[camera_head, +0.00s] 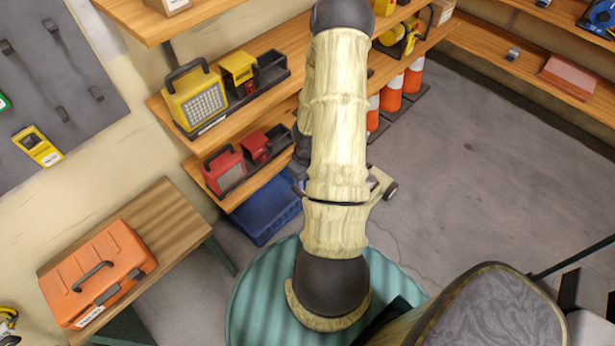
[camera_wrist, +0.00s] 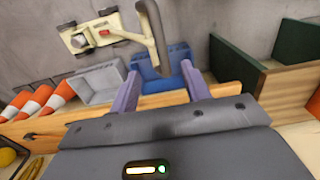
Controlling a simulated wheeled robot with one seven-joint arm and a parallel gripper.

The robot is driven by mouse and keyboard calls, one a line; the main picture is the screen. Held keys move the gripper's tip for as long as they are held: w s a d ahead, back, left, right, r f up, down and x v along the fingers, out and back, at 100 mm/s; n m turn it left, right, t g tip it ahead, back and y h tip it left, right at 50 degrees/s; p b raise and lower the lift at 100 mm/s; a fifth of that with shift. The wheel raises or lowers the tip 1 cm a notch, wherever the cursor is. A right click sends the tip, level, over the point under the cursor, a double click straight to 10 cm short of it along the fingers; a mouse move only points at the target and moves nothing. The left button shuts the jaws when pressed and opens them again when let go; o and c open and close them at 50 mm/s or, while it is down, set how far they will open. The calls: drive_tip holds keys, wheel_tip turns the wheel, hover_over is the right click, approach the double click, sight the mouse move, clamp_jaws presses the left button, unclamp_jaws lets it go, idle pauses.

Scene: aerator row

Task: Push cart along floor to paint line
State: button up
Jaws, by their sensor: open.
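The cart (camera_wrist: 90,36) is a low cream platform with dark wheels and a red part on top, standing on the floor at the upper left of the wrist view. Its grey-brown handle (camera_wrist: 152,30) rises toward my gripper (camera_wrist: 160,70). My gripper is open, with two purple fingers. The handle's lower end shows between the fingertips in the picture; I cannot tell whether it touches them. In the head view only a cream part of the cart with a dark wheel (camera_head: 390,190) shows beside my arm, which hides the rest. No paint line is visible.
A blue crate (camera_head: 262,212) sits on the floor under the wooden shelves. Orange-and-white cones (camera_head: 413,78) stand along the shelf foot. A grey bin (camera_wrist: 98,84) is near the cart. A bench with an orange toolbox (camera_head: 97,273) is at left. Grey floor (camera_head: 480,150) at right is clear.

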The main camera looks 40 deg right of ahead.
wheel_tip(320, 180, down, 7)
drive_tip(key=b, duration=0.5)
drive_tip(key=shift+a+b, duration=0.1)
drive_tip(key=shift+b, duration=0.3)
wheel_tip(320, 180, down, 5)
drive_tip(key=b, duration=0.5)
drive_tip(key=shift+b, duration=0.3)
drive_tip(key=c, duration=0.7)
drive_tip(key=shift+a, duration=0.1)
drive_tip(key=shift+c, duration=0.8)
